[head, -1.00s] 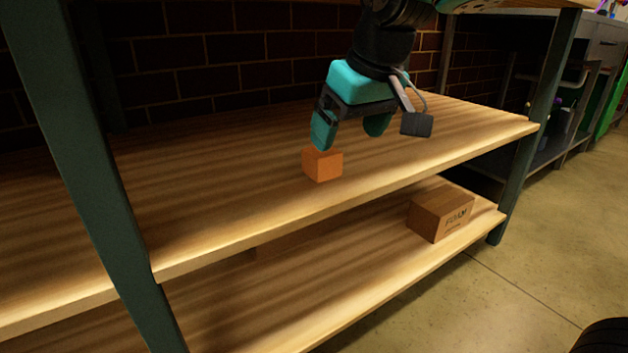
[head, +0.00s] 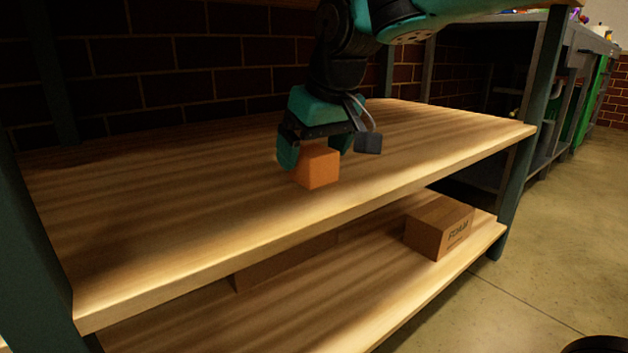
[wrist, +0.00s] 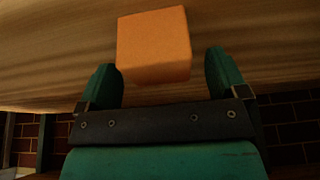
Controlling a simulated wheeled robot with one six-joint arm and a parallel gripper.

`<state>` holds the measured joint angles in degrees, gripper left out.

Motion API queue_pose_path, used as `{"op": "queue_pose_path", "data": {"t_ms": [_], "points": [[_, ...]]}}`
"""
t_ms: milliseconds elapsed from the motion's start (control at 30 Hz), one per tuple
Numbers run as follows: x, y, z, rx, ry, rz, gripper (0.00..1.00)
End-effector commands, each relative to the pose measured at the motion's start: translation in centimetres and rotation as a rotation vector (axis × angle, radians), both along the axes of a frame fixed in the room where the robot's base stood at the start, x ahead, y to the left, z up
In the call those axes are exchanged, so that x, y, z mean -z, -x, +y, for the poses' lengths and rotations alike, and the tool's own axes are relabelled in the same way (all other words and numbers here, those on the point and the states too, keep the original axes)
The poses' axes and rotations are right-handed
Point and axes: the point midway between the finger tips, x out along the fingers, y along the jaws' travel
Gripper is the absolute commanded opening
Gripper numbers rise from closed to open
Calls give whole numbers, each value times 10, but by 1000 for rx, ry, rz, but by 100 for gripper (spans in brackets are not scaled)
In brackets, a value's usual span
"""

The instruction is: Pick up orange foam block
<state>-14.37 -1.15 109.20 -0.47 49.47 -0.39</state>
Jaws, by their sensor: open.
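The orange foam block (head: 317,168) sits on the upper wooden shelf (head: 200,215). My gripper (head: 315,158) is open and low over the shelf, pointing down, just behind the block in the head view. One teal finger shows left of the block and the other to its right. In the wrist view the block (wrist: 154,46) lies at and beyond the fingertips, roughly midway between the two fingers of my gripper (wrist: 163,75), with a gap on each side. The block hides part of the fingers in the head view.
A cardboard box marked FOAM (head: 438,228) stands on the lower shelf (head: 370,290) at the right. Another box (head: 285,262) sits lower left, partly hidden under the upper shelf. A brick wall (head: 170,85) is behind. The upper shelf around the block is clear.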

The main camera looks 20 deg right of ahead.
Motion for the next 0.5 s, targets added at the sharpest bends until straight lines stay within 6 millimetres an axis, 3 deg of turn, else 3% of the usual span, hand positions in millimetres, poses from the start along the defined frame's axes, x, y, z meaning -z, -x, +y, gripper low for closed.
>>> {"op": "queue_pose_path", "data": {"t_ms": [33,133,400,433,500], "points": [[14,-3,0,1,-1,-1,92],[25,-8,1,1,0,0,92],[24,-10,0,3,0,-1,92],[24,-10,0,3,0,0,89],[24,-10,0,3,0,0,73]]}}
